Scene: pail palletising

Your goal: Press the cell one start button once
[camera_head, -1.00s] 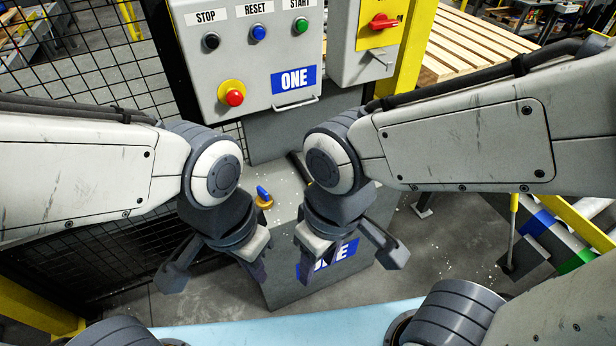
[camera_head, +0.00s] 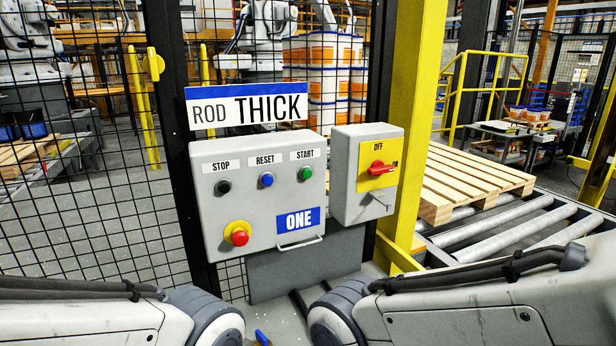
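The grey control box (camera_head: 258,200) marked ONE hangs in front of the mesh fence in the middle of the view. Its green START button (camera_head: 305,173) is at the upper right, under the START label. The blue RESET button (camera_head: 267,180) and black STOP button (camera_head: 223,187) sit to its left. A red emergency stop (camera_head: 239,236) on a yellow base is at the lower left of the box. My two arms show only along the bottom edge, below the box and apart from the buttons. Both grippers are out of view.
A grey switch box (camera_head: 350,190) with a red rotary switch (camera_head: 382,168) on yellow stands right of the control box. A yellow post (camera_head: 418,130) rises beside it. A wooden pallet (camera_head: 470,178) lies on rollers at right. A ROD THICK sign (camera_head: 247,108) is above the control box.

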